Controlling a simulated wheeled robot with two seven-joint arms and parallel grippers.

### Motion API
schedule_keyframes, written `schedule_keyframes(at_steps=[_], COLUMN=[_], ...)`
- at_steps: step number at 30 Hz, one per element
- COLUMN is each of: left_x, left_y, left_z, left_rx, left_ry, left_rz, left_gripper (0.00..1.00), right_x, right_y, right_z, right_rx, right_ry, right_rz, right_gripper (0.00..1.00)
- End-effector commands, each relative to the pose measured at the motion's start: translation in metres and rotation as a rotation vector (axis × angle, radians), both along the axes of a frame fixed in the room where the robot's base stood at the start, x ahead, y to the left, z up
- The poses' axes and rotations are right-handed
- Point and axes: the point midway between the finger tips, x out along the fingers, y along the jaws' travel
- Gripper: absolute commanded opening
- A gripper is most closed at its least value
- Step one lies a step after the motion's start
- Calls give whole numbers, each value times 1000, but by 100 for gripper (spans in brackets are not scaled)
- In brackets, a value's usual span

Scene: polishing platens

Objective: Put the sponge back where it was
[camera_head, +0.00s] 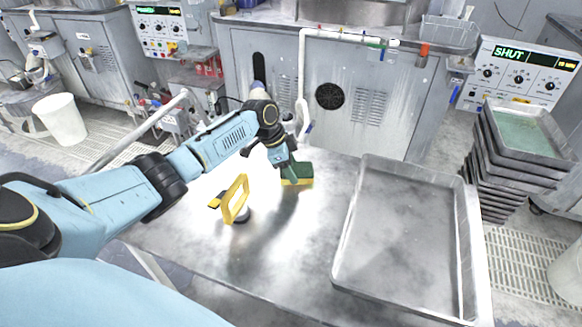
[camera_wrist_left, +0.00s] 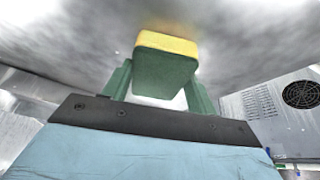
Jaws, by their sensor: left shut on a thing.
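The sponge (camera_head: 300,170) is green with a yellow layer, at the back of the metal table (camera_head: 285,228). My left gripper (camera_head: 287,171) is shut on the sponge. In the left wrist view, the sponge (camera_wrist_left: 165,68) sits between the two green fingers (camera_wrist_left: 160,85), its yellow side against or close to the grey table surface. I cannot tell whether it touches the table. My right gripper is not in view.
A yellow-handled tool (camera_head: 237,200) stands on the table just left of the sponge. A large, empty-looking grey tray (camera_head: 343,228) fills the table's right side. Stacked trays (camera_head: 487,165) stand beyond it. Grey cabinets (camera_head: 385,100) are behind the table.

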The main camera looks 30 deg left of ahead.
Motion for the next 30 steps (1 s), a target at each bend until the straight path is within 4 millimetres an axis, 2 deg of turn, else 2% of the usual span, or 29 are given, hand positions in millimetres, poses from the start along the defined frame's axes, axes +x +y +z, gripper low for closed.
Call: schedule_keyframes(at_steps=[8, 9, 13, 23, 26, 30], left_x=[0, 0, 0, 0, -1, -7], left_y=[0, 0, 0, 0, 3, 11], left_z=[-2, -1, -1, 2, 11, 36], left_rx=[0, 0, 0, 0, 1, 2], left_ry=[-1, -1, -2, -2, -3, -3], left_rz=[0, 0, -1, -1, -1, -2], left_gripper=[39, 62, 78, 79, 79, 79], right_x=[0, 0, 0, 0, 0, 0], right_y=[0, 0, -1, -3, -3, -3], right_z=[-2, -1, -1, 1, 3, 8], right_rx=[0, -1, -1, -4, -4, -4], right_ry=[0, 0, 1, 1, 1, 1], right_rz=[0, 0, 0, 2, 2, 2], right_gripper=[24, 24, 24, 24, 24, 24])
